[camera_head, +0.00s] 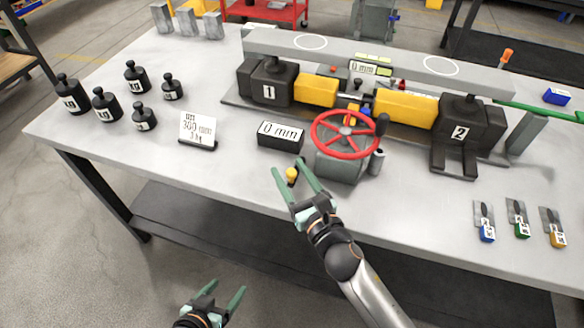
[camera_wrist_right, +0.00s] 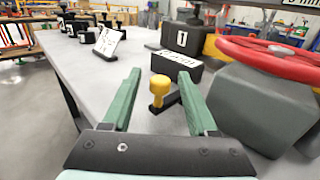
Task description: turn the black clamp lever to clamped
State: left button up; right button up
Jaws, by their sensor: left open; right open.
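A small yellow knob (camera_head: 291,174) stands at the table's front edge, left of the red handwheel. In the right wrist view the knob sits on a short black lever (camera_wrist_right: 158,104), which I take for the clamp lever; the rest of it is hidden or too small to tell. My right gripper (camera_head: 291,168) is open, its green fingers on either side of the knob in the picture. The right wrist view shows the knob between the fingers with gaps on both sides; I see no contact. My left gripper (camera_head: 225,291) is open and empty, low in front of the table.
The red handwheel (camera_head: 345,133) on its grey-green housing stands just right of the knob. A black "0 mm" display (camera_head: 280,136) is behind it. A card (camera_head: 198,130) and several black weights (camera_head: 104,103) stand left. Small tools (camera_head: 519,219) lie at the right front.

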grip_shut()
dwell(0.4)
jog(key=shift+r, duration=0.1)
dwell(0.8)
